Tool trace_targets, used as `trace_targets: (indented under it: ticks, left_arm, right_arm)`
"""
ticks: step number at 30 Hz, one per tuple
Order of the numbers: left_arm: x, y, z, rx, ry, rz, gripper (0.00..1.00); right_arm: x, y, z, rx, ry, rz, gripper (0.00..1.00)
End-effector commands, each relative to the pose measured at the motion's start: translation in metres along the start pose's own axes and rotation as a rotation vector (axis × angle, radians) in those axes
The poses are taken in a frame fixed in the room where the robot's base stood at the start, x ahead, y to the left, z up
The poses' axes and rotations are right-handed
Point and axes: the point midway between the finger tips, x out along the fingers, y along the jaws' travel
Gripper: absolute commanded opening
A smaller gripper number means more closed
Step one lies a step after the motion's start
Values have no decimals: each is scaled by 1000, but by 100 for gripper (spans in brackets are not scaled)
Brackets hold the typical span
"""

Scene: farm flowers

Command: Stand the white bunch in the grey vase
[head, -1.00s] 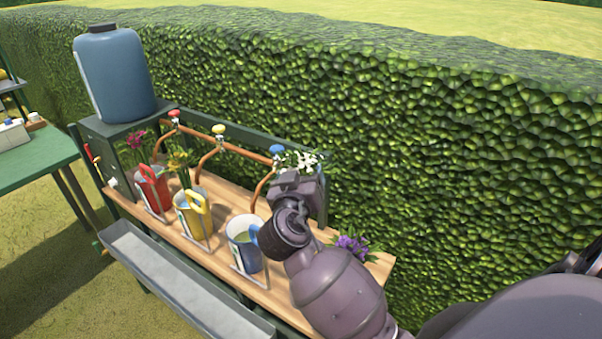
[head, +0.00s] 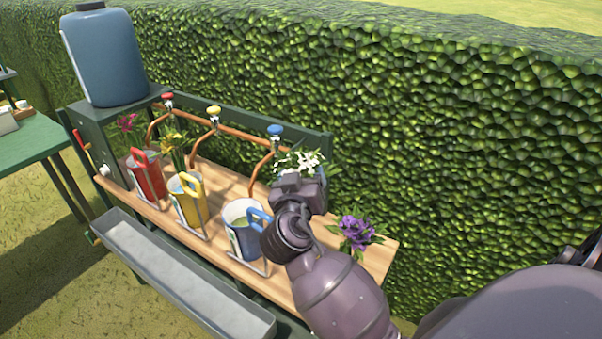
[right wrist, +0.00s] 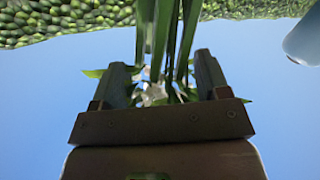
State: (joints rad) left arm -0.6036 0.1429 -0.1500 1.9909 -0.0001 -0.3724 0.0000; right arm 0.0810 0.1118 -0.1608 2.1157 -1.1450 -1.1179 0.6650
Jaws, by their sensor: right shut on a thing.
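The white bunch (head: 299,162) has white blooms and green leaves and shows just above my right gripper (head: 300,186) in the head view, over the back of the wooden bench. In the right wrist view its green stems (right wrist: 168,40) run between the two fingers of the right gripper (right wrist: 162,82), which is shut on them. White blooms (right wrist: 154,94) show behind the stems. I cannot make out a grey vase in either view; my right arm covers part of the bench. My left gripper is not in view.
Red (head: 147,178), yellow (head: 188,200) and blue-handled (head: 240,225) jugs stand along the bench (head: 375,262) below coloured taps. Purple flowers (head: 357,231) are at its right end. A grey trough (head: 180,275) runs along the front. A hedge (head: 430,150) stands behind.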

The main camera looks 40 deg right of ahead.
Motion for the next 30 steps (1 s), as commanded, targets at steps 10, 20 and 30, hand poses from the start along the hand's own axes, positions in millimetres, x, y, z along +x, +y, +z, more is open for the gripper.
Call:
trace_targets:
  ticks: [10, 20, 30]
  left_arm:
    - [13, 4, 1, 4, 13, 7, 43]
    - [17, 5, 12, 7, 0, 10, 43]
    - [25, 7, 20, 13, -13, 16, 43]
  right_arm:
    - [0, -8, 25, -3, -2, 0, 22]
    - [0, -14, 45, -3, -2, 0, 22]
    - [0, -20, 65, -2, -1, 0, 22]
